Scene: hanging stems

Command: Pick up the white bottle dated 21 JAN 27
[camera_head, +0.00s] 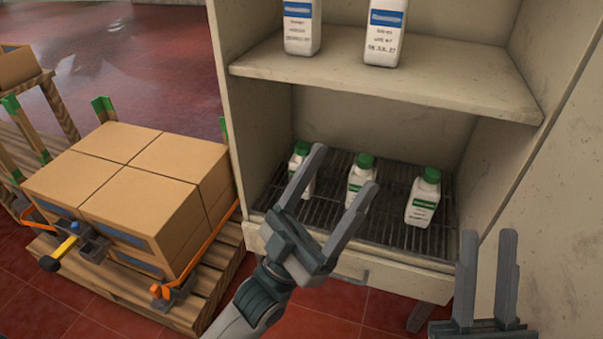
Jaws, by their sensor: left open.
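Three white bottles with green caps and green label bands stand upright on the dark slatted lower shelf: a left one (300,157), a middle one (360,172) and a right one (424,200). Their dates are too small to read. Two white bottles with blue bands stand on the upper shelf, a left one (301,28) and a right one (384,33); the right one's date looks like 08 JUL 27. My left gripper (344,168) is open and empty, its fingers partly covering the left and middle lower bottles. My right gripper (489,234) is open and empty at the lower right.
The cabinet's upper shelf (400,82) overhangs the lower slatted shelf (395,236). The cabinet's right side wall (545,150) stands beside my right gripper. Strapped cardboard boxes (140,190) sit on a wooden pallet (212,285) at the left.

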